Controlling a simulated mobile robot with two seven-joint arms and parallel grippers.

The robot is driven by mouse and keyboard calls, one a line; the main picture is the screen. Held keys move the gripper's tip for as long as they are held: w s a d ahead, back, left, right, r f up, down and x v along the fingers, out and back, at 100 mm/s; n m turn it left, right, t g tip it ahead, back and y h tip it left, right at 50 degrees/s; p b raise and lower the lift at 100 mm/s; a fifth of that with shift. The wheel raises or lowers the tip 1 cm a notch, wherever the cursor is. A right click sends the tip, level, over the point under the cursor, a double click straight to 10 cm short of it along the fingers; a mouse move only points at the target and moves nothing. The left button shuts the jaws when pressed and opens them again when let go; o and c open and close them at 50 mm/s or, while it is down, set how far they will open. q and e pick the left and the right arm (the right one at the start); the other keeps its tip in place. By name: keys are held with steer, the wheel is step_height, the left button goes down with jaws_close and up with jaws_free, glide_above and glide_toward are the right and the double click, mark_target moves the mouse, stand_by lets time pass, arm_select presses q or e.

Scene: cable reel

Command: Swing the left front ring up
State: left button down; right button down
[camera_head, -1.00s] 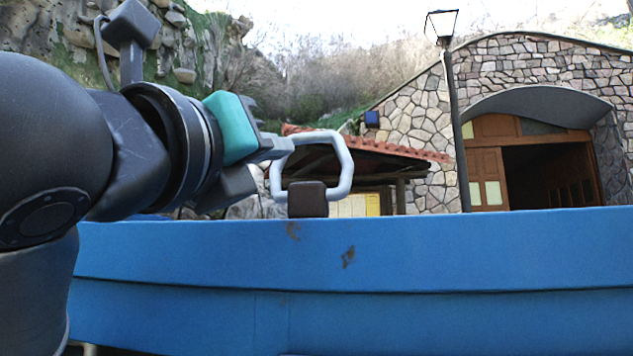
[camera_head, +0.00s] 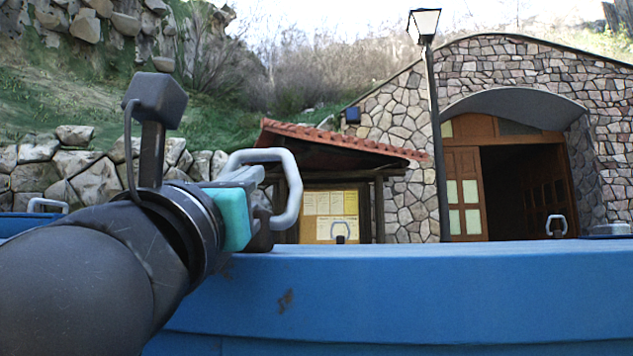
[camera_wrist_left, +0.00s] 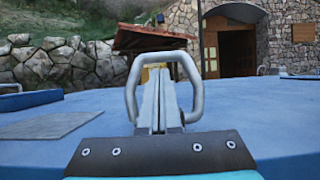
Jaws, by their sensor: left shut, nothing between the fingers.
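The left front ring, a light grey rounded metal loop (camera_head: 291,185), stands up at the near edge of the blue reel top (camera_head: 450,249). In the left wrist view the ring (camera_wrist_left: 131,92) stands upright and frames my fingers. My left gripper (camera_head: 258,174) is shut with nothing between its fingers. The closed fingers (camera_wrist_left: 160,72) also show in the left wrist view, with their tips inside the ring's outline. I cannot tell whether they touch the ring. The ring's foot is partly hidden behind my gripper. My right gripper is not in view.
A flat grey plate (camera_wrist_left: 45,126) lies on the top. A lamp post (camera_head: 436,130) and stone building (camera_head: 500,75) are behind.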

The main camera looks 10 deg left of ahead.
arm_select(q)
steer(key=shift+p+x, duration=0.4)
steer(key=shift+x, duration=1.35)
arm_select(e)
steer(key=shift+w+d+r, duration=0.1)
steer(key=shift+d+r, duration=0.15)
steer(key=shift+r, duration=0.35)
arm_select(q)
steer(key=shift+d+f, duration=0.1)
steer(key=shift+f, duration=0.05)
steer(key=shift+s+t+b, duration=0.25)
steer(key=shift+t+b, duration=0.05)
steer(key=shift+b, duration=0.45)
steer(key=shift+s, duration=0.25)
steer(key=shift+s+r, duration=0.25)
steer(key=shift+r, duration=0.05)
steer(key=shift+w, duration=0.1)
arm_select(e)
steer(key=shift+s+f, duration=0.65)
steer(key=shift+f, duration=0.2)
arm_select(q)
steer(key=shift+w+f, duration=0.1)
